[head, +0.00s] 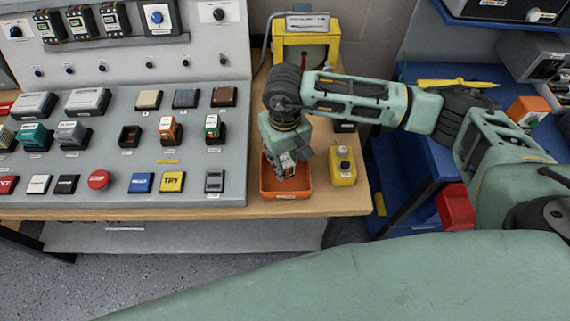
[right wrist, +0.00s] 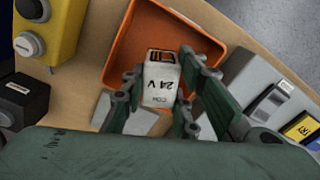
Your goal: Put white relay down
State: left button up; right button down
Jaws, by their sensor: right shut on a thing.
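The white relay (right wrist: 160,88), marked 24 V, sits between the fingers of my right gripper (right wrist: 158,92) in the right wrist view. The gripper is shut on it. The relay is over the orange tray (right wrist: 122,50); I cannot tell whether it touches the tray floor. In the head view, my right gripper (head: 287,166) points down into the orange tray (head: 285,193), with the white relay (head: 287,170) partly hidden between its fingers. My left gripper is not in view.
A grey panel (head: 225,180) with buttons and relay sockets stands left of the tray. A yellow frame (head: 306,27) stands behind. A blue bench (head: 425,155) is at the right.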

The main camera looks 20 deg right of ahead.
aim_at(285, 167)
notch_tip(285, 167, down, 3)
jog(key=shift+s+f+p, duration=0.1)
jog(key=shift+f+p, duration=0.05)
jog(key=shift+p, duration=0.55)
jog(key=shift+f, duration=0.1)
jog(key=shift+f+b, duration=0.15)
jog(key=shift+b, duration=0.15)
jog(key=c, duration=1.4)
grip_release()
